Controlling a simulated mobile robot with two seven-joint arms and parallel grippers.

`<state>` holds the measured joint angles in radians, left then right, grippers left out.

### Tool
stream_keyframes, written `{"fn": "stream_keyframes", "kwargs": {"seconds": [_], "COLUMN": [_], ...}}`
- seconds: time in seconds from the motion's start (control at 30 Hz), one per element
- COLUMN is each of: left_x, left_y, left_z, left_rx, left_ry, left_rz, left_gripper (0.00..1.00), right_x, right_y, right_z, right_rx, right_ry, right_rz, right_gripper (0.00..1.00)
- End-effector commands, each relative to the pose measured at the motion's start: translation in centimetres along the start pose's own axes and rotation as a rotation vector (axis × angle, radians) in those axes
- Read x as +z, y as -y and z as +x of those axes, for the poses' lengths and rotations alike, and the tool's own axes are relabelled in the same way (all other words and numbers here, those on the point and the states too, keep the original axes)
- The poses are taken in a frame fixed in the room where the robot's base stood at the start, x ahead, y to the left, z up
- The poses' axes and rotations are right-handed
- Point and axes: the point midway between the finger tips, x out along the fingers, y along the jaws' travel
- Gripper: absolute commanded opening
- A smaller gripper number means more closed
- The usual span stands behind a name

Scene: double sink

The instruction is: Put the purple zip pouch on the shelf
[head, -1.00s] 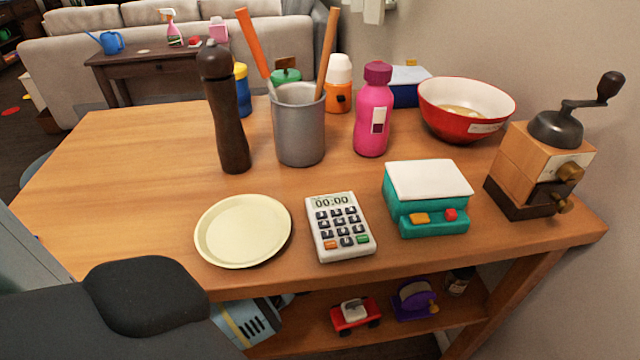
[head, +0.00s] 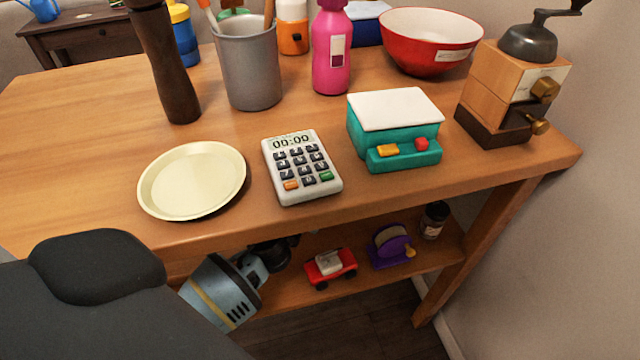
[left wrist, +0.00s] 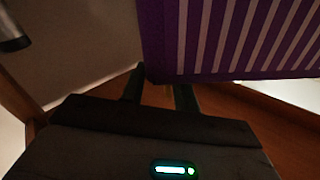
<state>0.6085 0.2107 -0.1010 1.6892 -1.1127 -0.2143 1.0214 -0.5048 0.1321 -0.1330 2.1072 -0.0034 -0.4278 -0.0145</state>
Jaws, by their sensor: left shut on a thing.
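The purple zip pouch (left wrist: 240,40) fills the upper right of the left wrist view, purple with pale stripes. My left gripper (left wrist: 160,88) is shut on its lower edge there. In the head view my left arm reaches in below the tabletop's front edge, with the gripper's dark end (head: 280,250) by the left part of the lower shelf (head: 436,252). The fingertips and the pouch are hidden in the head view, under the tabletop. My right gripper is in neither view.
On the shelf, a red toy car (head: 330,268), a purple wheel-shaped item (head: 391,246) and a small dark jar (head: 434,220) stand right of my gripper. Above, the tabletop holds a plate (head: 192,180), a calculator (head: 301,167) and a teal box (head: 395,130) near its front edge.

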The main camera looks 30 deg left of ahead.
Motion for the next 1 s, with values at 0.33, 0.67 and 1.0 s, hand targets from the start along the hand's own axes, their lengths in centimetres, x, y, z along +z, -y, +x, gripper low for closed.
{"fn": "stream_keyframes", "kwargs": {"seconds": [0.33,0.67,1.0], "left_x": [0.2,0.2,0.1], "left_y": [-0.1,-0.1,-0.1], "left_z": [0.0,0.0,-2.9], "left_rx": [0.0,0.0,0.002], "left_ry": [0.0,0.0,0.002], "left_rz": [0.001,0.001,-0.001], "left_gripper": [0.41,0.53,0.53], "right_x": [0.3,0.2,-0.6], "right_y": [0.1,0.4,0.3], "right_z": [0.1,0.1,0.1], "right_rx": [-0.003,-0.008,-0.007], "right_ry": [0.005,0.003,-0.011], "right_rz": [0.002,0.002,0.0], "right_gripper": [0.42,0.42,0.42]}}
